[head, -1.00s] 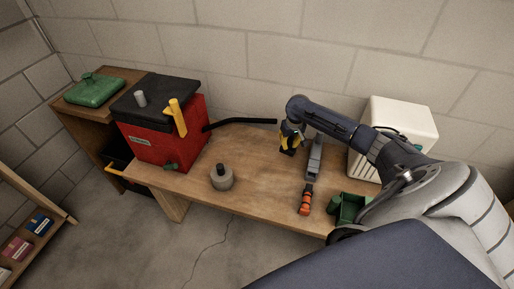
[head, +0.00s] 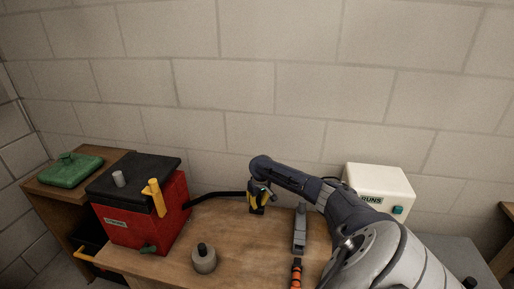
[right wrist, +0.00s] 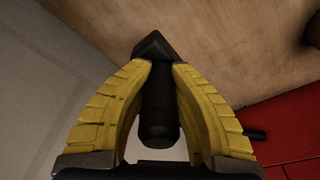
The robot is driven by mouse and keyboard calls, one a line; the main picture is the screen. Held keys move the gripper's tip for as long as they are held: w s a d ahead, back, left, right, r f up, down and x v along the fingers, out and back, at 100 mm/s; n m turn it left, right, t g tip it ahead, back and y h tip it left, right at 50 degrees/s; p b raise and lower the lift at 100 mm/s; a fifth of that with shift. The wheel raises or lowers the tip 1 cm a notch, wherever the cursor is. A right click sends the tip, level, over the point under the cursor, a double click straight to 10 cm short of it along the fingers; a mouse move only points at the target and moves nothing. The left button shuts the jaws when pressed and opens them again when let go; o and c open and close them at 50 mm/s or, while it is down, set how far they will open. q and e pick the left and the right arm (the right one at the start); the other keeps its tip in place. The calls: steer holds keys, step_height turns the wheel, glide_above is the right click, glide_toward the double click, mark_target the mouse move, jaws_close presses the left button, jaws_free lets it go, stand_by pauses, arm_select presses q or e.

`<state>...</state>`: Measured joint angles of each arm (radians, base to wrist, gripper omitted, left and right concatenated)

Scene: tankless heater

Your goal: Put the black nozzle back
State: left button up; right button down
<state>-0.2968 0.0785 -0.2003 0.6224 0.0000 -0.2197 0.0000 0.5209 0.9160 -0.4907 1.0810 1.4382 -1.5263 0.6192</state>
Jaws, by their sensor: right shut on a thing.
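My right gripper (right wrist: 160,90), with yellow fingers, is shut on a black nozzle (right wrist: 159,105) in the right wrist view. The nozzle is short, with a round end and an angular tip. In the head view the gripper (head: 260,200) is over the back of the table, at the right end of a black pipe (head: 218,195). The pipe comes out of a red box (head: 150,222) with a black lid and a yellow handle. I cannot tell whether nozzle and pipe touch. My left gripper is not in view.
A grey round weight-like piece (head: 204,261) with a dark top stands at the table's (head: 235,240) front. A grey tool (head: 300,228) and an orange-black tool (head: 296,273) lie right of the gripper. A white heater box (head: 378,185) stands behind my arm.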

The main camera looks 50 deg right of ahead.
mark_target(259, 196)
steer(key=shift+f, duration=2.95)
steer(key=shift+f, duration=0.5)
steer(key=c, duration=1.3)
jaws_free()
steer(key=r, duration=0.4)
steer(key=s+r, duration=0.1)
steer(key=r, duration=0.7)
steer(key=shift+s+a, duration=0.25)
